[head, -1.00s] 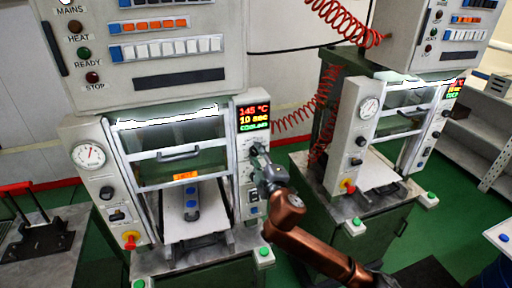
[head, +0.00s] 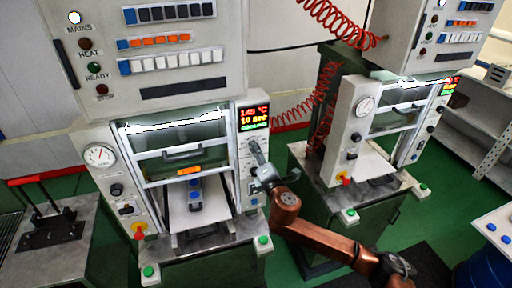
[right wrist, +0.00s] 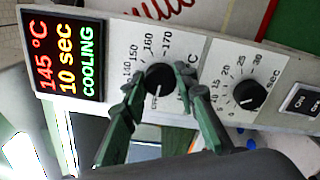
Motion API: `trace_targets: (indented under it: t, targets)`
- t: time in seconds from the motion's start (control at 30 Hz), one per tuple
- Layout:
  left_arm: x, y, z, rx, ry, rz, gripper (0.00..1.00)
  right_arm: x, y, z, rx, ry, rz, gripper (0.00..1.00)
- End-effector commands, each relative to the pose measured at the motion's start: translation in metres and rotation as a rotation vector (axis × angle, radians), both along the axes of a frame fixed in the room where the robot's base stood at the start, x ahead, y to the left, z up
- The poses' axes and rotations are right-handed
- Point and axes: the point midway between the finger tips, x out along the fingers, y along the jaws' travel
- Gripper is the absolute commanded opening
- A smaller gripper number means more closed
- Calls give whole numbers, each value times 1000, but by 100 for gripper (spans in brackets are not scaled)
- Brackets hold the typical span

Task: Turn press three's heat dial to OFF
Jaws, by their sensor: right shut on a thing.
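The near press (head: 155,190) stands in the middle of the head view, with a narrow control panel on its right side. In the right wrist view its heat dial (right wrist: 158,78) is a black round knob with a °C scale marked 140 to 170. The knob's white mark points down the picture, towards small lettering that looks like OFF. My right gripper (head: 257,150) is at this panel, its two fingers shut on opposite sides of the knob. The display (right wrist: 67,58) reads 145 °C, 10 sec, COOLING. My left gripper is not in view.
A seconds dial (right wrist: 249,95) and a black switch (right wrist: 303,100) sit beside the heat dial. A second press (head: 375,130) stands to the right, with a coiled red hose (head: 325,100) between the presses.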

Motion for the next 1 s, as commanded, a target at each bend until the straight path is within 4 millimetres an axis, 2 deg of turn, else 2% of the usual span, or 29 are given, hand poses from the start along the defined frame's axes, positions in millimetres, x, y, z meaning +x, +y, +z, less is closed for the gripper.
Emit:
trace_targets:
  t: [0.03,0.3,0.77,0.8,1.0]
  targets:
    - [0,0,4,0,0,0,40,0,-1,5,-19,-10,-1,3]
    - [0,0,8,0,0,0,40,0,-1,4,-81,-32,-2,3]
    - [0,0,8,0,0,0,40,1,-1,4,-91,-37,-2,3]
    - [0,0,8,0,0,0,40,1,-1,4,-91,-37,-2,30]
    - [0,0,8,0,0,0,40,0,-1,3,-90,-33,-1,43]
